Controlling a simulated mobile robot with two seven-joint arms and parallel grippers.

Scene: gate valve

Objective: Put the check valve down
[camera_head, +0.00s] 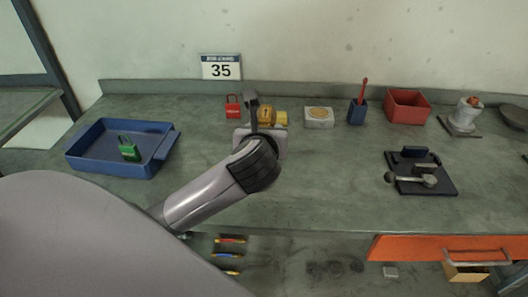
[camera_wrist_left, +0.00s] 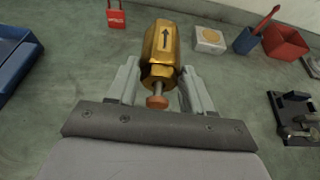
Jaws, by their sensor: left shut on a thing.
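The check valve (camera_wrist_left: 161,52) is a brass hex body with a dark arrow on its side and a copper-coloured stem end facing the wrist camera. My left gripper (camera_wrist_left: 160,84) is shut on it, with one finger on each side. In the head view the brass valve (camera_head: 267,115) shows at the end of my left arm, partly hidden by my left gripper (camera_head: 262,126). I cannot tell whether the valve touches the bench. My right gripper is not in view.
On the green bench (camera_head: 320,170) are a blue tray (camera_head: 83,160) with a green padlock (camera_head: 129,148), a red padlock (camera_head: 233,106), a white box (camera_head: 319,118), a blue cup (camera_head: 357,112), a red bin (camera_head: 407,106) and a black fixture (camera_head: 440,184). The bench's middle front is clear.

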